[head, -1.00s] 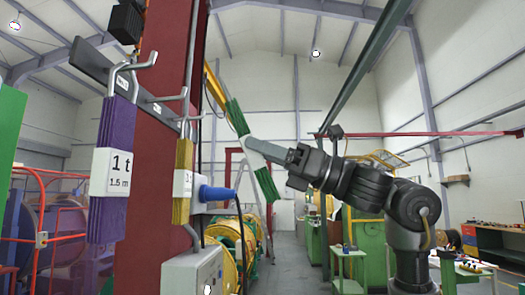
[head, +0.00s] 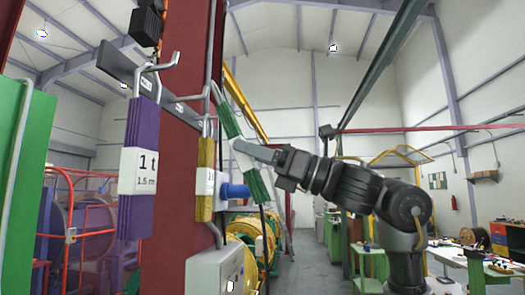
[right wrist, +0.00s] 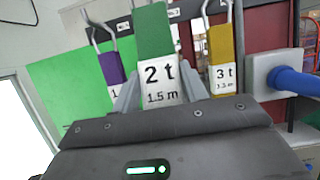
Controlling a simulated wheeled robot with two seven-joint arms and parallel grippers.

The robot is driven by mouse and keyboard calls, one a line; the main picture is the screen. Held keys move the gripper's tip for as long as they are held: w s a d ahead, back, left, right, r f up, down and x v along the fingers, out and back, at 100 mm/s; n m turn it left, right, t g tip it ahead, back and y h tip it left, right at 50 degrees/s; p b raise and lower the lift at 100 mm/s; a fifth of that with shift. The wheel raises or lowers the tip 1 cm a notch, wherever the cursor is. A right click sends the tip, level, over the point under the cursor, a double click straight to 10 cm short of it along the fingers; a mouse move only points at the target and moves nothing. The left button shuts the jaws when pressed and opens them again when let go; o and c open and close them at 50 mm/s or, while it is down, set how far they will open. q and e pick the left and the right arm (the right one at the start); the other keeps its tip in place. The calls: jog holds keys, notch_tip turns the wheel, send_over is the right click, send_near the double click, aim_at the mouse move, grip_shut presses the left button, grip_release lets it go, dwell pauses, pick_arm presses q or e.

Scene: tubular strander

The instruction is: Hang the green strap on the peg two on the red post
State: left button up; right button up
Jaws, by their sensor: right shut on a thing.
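The green strap (head: 229,117) is tilted in the head view, its upper end leaning left. It has a white label, which reads 2 t, 1.5 m in the right wrist view (right wrist: 160,85). My right gripper (head: 240,148) is shut on the strap near this label. The red post (head: 180,140) carries a grey rail with hooked pegs. An empty-looking peg (head: 188,98) sits between the purple strap's peg and the yellow strap's peg. The green strap's upper end appears close to this peg's right; I cannot tell whether they touch. My left gripper is not in view.
A purple strap (head: 138,170) labelled 1 t and a yellow strap (head: 205,180) hang on the rail. A blue plug (head: 235,191) juts out right of the yellow strap, above a grey box (head: 215,270). A green panel (head: 22,150) stands at far left.

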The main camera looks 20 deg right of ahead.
aim_at(263, 181)
jog(key=shift+w+a+f, duration=0.35)
jog(key=shift+w+a, duration=0.15)
jog(key=shift+a, duration=0.25)
jog(key=shift+w+a+f, duration=0.3)
jog(key=shift+w+a, duration=0.2)
jog(key=shift+a, duration=0.3)
jog(key=shift+w+a+f, duration=0.35)
jog(key=shift+w+a, duration=0.15)
jog(key=shift+a, duration=0.25)
jog(key=shift+a+b, duration=0.1)
jog(key=shift+b, duration=0.2)
jog(key=o, duration=1.3)
jog(key=shift+f, duration=0.15)
jog(key=b+v, duration=0.4)
jog(key=v, duration=0.5)
jog(key=shift+d+f+b, duration=0.15)
jog(key=shift+d+b, duration=0.1)
jog(key=shift+b, duration=0.1)
jog(key=shift+s+d+f, duration=0.1)
jog(key=shift+s+d, duration=0.4)
